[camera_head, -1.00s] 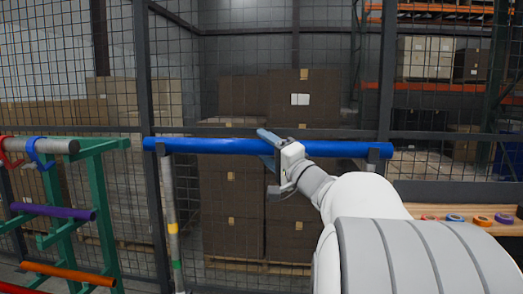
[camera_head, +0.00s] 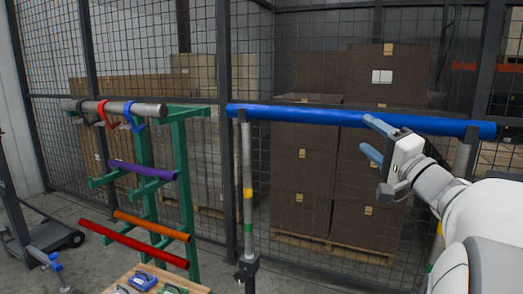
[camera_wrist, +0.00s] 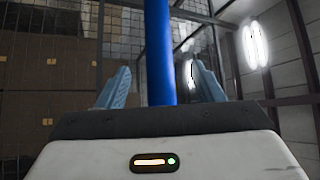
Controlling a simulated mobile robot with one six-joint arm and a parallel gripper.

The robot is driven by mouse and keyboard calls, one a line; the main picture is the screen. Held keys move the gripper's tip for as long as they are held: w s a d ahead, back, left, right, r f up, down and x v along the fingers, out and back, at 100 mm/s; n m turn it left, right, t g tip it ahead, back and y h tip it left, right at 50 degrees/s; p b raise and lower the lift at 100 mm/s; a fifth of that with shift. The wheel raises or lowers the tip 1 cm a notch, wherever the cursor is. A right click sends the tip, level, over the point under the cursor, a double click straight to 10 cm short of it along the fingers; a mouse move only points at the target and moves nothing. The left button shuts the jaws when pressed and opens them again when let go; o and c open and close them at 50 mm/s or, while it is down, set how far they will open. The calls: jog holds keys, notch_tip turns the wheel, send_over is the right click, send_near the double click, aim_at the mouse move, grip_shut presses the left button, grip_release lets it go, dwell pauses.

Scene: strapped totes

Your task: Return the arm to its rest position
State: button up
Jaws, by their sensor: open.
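My gripper (camera_head: 368,136) is on the right in the head view, with its two light blue fingers spread and nothing held. In the wrist view the blue bar (camera_wrist: 159,50) stands as a vertical band in the gap between the open fingers (camera_wrist: 160,88). It touches neither finger there. I cannot tell how far beyond the fingertips it lies.
A green rack (camera_head: 181,170) on the left bears a grey tube (camera_head: 145,108) with red, blue and dark hooks, plus purple (camera_head: 140,170), orange (camera_head: 150,226) and red (camera_head: 130,243) bars. Mesh fencing and stacked boxes (camera_head: 305,165) stand behind. A wooden surface (camera_head: 118,287) shows at the bottom.

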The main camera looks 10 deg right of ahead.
jog(key=s+a+f+n+g+y+p, duration=0.1)
jog(key=s+a+f+n+g+y, duration=0.15)
jog(key=a+f+g, duration=0.5)
jog(key=s+a+f+n+g+y+p, duration=0.1)
jog(key=s+a+f+n+g, duration=0.3)
jog(key=a+f, duration=0.65)
jog(key=s+a+f+n+g+h+p, duration=0.1)
jog(key=s+f+n+g+h+p, duration=0.1)
jog(key=s+f+n+g+h, duration=0.2)
jog(key=shift+s+f+n+g+h, duration=0.35)
jog(key=shift+s+f+g+h, duration=1.1)
jog(key=shift+s+f+h, duration=1.45)
jog(key=shift+s+f+y, duration=0.45)
jog(key=shift+s+y, duration=0.1)
